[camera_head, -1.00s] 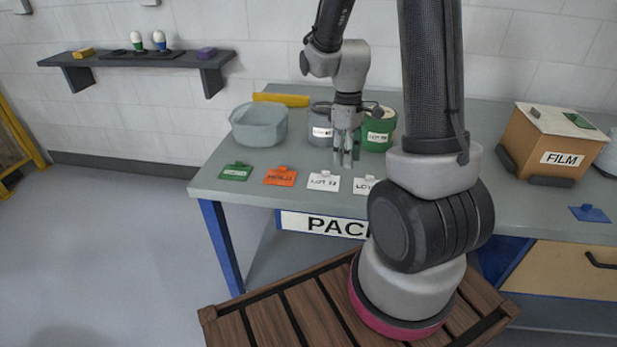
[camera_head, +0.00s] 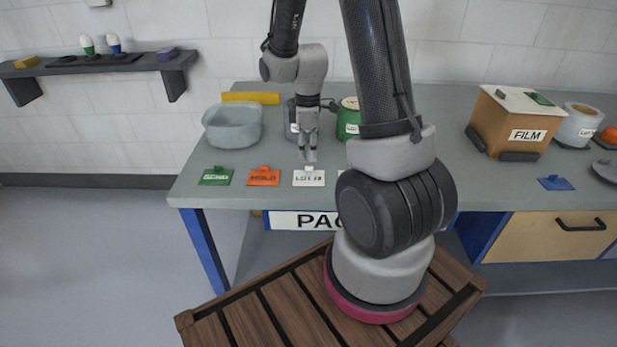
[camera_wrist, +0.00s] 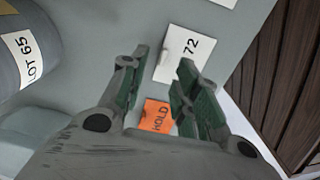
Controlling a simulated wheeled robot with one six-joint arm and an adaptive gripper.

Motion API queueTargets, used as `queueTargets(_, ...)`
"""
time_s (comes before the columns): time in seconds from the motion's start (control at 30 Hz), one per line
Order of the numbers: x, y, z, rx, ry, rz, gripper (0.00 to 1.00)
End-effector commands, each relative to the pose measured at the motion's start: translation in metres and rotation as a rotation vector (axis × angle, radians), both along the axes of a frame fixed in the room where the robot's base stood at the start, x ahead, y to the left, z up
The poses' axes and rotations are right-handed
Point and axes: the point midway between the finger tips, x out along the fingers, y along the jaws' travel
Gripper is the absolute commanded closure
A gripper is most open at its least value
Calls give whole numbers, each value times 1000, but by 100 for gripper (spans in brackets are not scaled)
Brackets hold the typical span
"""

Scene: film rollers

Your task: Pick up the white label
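A white label (camera_head: 309,179) marked LOT 72 lies flat near the front edge of the table, with a small raised tab at its back edge. In the wrist view the label (camera_wrist: 179,52) lies beyond and between my fingertips, its left side close to one finger in the picture. My gripper (camera_head: 308,157) hangs pointing down just behind and above the label. In the wrist view my gripper (camera_wrist: 163,62) has its green-padded fingers apart with nothing held between them. Whether the fingers touch the tab cannot be told.
An orange HOLD label (camera_head: 264,177) and a green label (camera_head: 216,176) lie to the left. Another white label (camera_wrist: 226,2) is mostly hidden by my arm in the head view. A grey container (camera_wrist: 22,48) marked LOT 65 and a green one (camera_head: 348,121) stand behind.

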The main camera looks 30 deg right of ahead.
Motion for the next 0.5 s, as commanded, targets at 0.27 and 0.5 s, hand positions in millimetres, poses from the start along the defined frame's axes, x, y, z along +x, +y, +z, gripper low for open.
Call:
queueTargets(0.27, -5, -1, -42, 0, 2, -1, 69)
queueTargets(0.5, -4, -1, -50, -1, -1, -2, 69)
